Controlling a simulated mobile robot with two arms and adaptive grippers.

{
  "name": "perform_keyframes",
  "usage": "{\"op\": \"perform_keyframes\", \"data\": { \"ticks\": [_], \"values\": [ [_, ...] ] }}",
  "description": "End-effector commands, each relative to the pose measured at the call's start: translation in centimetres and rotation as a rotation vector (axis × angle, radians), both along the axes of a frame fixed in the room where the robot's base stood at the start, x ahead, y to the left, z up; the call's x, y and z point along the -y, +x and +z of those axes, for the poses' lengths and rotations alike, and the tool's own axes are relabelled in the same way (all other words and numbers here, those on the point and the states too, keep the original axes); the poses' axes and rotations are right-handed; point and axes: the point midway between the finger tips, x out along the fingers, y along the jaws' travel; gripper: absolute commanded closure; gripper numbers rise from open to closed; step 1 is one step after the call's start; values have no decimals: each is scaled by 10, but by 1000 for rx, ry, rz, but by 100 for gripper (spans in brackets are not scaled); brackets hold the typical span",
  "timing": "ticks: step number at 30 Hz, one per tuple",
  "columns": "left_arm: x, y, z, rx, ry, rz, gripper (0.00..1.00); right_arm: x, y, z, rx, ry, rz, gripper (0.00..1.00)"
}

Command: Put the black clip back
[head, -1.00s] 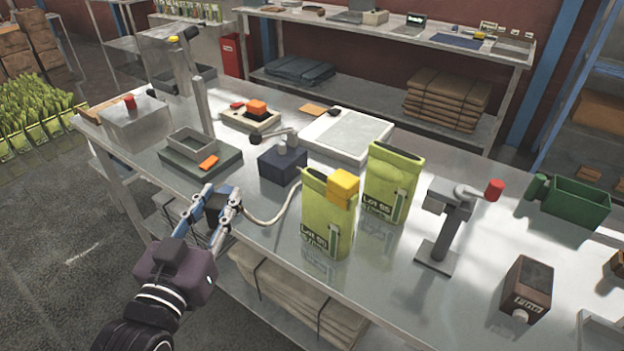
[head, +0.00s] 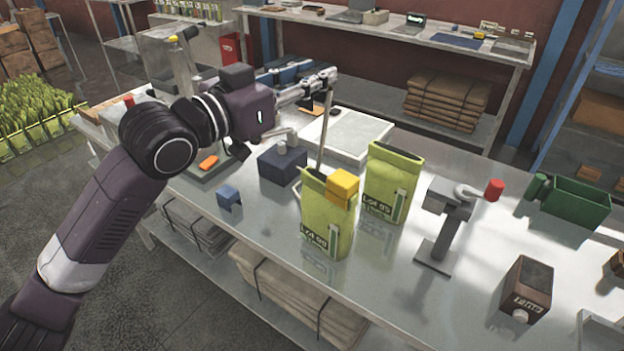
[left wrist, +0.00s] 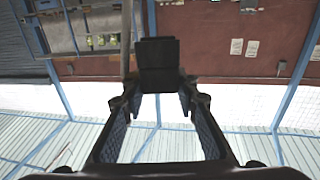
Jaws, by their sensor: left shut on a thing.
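My left gripper (head: 328,80) is raised high above the table, over the green bags, with its fingers pointing right. It is shut on a black blocky piece, which looks like the black clip (left wrist: 158,65) and sits between the fingertips in the left wrist view. In the head view the clip is hard to make out at the fingertips. A grey cord (head: 323,130) runs almost straight from the fingertips down behind the front green bag (head: 318,228). A small blue block (head: 229,198) stands on the table near its front edge. My right gripper is not in view.
A yellow block (head: 343,187) sits at the front bag's top; a second green bag (head: 390,185) stands behind. A dark block with a lever (head: 281,166), a scale (head: 345,136) and a red-tipped lever stand (head: 447,215) are nearby. Bare tabletop lies around the blue block.

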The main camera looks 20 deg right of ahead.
Motion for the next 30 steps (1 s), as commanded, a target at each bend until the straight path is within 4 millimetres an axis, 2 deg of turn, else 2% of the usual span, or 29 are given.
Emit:
{"op": "perform_keyframes", "data": {
  "ticks": [2, 6, 17, 20, 23, 30],
  "values": [
    [3, 3, 12, 4, 0, -6, 100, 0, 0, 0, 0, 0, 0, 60],
    [4, 6, 21, 1, 0, -9, 100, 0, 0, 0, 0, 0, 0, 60],
    [4, 7, 22, -1, -1, -9, 100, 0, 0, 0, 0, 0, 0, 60],
    [4, 7, 13, -3, -1, -8, 100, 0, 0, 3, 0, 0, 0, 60],
    [4, 7, -9, -7, 1, -8, 100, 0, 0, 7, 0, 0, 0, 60],
    [4, 7, -74, -8, 1, -8, 100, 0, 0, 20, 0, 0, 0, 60]
  ]
}}
